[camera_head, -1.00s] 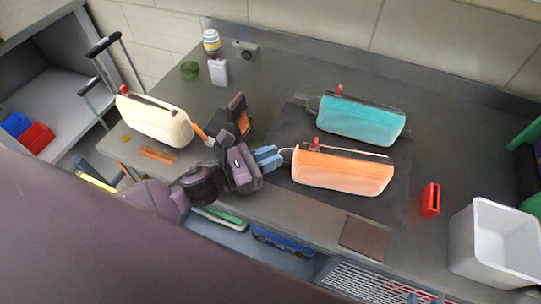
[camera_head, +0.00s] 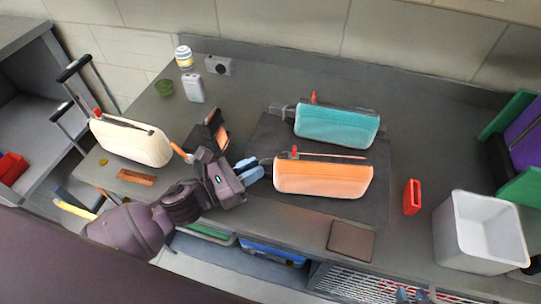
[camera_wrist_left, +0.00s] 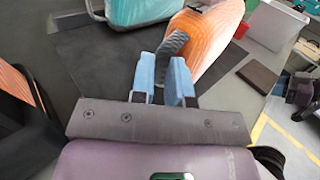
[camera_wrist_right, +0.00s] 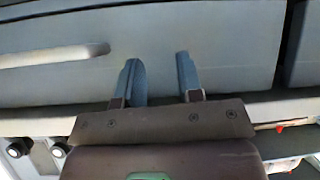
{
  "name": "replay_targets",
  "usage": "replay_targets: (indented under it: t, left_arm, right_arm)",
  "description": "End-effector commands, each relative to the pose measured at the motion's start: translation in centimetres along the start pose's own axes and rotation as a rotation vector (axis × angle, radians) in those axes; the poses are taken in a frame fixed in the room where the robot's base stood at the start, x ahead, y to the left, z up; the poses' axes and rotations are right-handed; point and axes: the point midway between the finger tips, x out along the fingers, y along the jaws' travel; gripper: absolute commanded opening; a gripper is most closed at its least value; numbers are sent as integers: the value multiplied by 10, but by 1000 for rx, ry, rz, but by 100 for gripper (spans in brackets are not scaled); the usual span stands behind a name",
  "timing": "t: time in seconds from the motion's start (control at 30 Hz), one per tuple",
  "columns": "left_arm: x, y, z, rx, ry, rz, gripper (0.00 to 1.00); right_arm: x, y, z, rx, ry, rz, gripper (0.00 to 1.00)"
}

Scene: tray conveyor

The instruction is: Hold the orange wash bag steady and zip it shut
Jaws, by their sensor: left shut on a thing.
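The orange wash bag (camera_head: 322,180) lies on a dark mat (camera_head: 265,135); its near end also shows in the left wrist view (camera_wrist_left: 210,40). A red zip pull (camera_head: 294,152) stands at the left end of its top seam. My left gripper (camera_head: 256,170) is shut on the grey tab (camera_wrist_left: 174,44) at the bag's left end, as the left wrist view shows. My right gripper (camera_wrist_right: 158,80) has its fingers apart with nothing between them, in front of a grey panel. Its blue fingertips show at the bottom edge of the head view (camera_head: 413,295), below the table's front edge.
A teal bag (camera_head: 337,128) lies just behind the orange one, and a cream bag (camera_head: 130,142) at the left. A red block (camera_head: 412,197) and a white bin (camera_head: 480,232) stand to the right. A brown square (camera_head: 351,240) lies near the front edge.

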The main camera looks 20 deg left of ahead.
Motion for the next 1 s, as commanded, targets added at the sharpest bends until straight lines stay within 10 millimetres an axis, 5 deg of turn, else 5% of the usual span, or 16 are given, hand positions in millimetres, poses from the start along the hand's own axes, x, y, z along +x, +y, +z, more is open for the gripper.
replay_targets:
  t: [0.53,0.77,1.0]
  left_arm:
    - [0,0,0,0,1,0,0]
    - [0,0,0,0,1,0,0]
    - [0,0,0,0,1,0,0]
  right_arm:
    - [-4,-118,-12,-258,261,-461,34]
    - [-12,-161,-16,-264,258,-664,34]
    - [-31,-223,-46,-206,172,-1006,34]
